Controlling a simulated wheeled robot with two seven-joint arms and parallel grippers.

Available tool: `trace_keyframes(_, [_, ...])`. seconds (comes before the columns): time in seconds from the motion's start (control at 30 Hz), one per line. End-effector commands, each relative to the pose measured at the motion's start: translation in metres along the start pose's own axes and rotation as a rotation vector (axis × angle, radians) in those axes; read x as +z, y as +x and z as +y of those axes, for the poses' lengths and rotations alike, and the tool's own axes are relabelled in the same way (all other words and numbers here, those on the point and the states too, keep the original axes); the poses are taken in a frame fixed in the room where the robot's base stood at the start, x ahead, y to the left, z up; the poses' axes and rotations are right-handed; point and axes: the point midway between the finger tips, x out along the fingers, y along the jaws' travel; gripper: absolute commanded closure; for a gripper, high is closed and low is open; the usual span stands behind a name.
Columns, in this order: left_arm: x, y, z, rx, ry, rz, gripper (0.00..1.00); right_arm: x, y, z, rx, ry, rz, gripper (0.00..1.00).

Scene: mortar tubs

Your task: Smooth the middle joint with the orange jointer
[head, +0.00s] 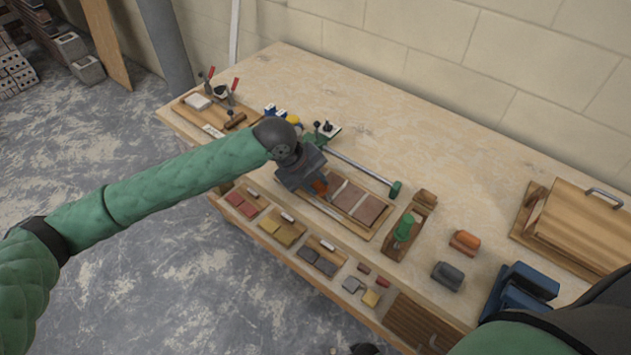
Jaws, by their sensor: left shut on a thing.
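My left gripper (316,190) comes in from the left over the wooden tray (383,226) near the front of the bench. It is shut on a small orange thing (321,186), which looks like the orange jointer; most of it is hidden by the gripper. The tray holds reddish-brown tiles (368,210) with joints between them. One pale joint (338,190) shows just right of the gripper; the left part of the tray is covered by the gripper. I cannot tell whether the jointer touches a joint.
A green-ended bar (360,172) lies behind the tray. A green-handled tool (406,228) stands right of it. Orange (465,241) and dark grey (447,275) blocks and a blue item (522,289) are further right. Tile samples (285,230) line the front. The back of the bench is clear.

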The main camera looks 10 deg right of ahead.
Motion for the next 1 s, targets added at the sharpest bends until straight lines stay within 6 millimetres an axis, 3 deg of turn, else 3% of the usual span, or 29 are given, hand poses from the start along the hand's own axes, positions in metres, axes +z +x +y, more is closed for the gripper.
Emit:
trace_keyframes(0.57, [0.001,0.004,0.002,0.000,0.000,0.000,1.00,0.001,0.002,0.001,0.001,-0.001,0.000,0.64])
trace_keyframes(1.0, [0.005,0.007,-0.011,0.000,0.000,0.000,1.00,0.001,0.000,0.004,0.004,-0.003,-0.001,0.64])
